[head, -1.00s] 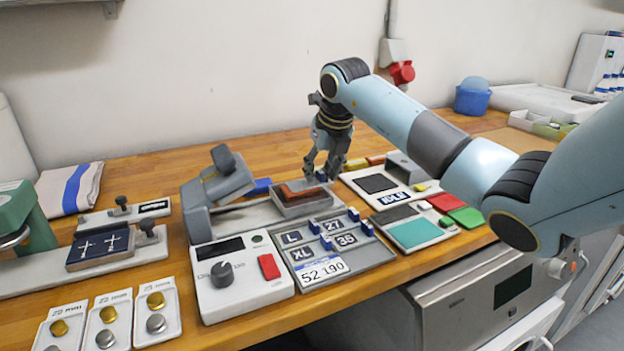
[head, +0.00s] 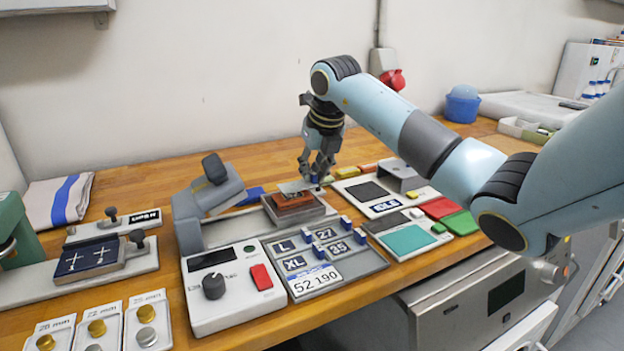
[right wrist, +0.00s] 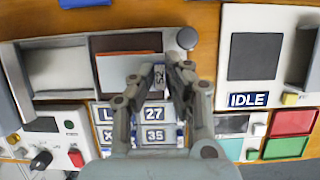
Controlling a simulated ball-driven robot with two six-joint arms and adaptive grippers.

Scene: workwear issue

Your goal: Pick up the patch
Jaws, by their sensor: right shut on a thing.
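The patch (head: 294,187) is a thin flat piece in the head view, with a light grey face, just above a small grey tray (head: 302,211) with a reddish-brown pad. My right gripper (head: 317,180) is shut on the patch's right end, and the patch reaches out to the left of the fingertips. My left gripper is not in view.
A press with a raised grey arm (head: 212,185) stands left of the tray. A control box (head: 232,285) and a label board (head: 322,262) lie in front. A panel reading IDLE (right wrist: 250,99) is to the right, with red and green pads.

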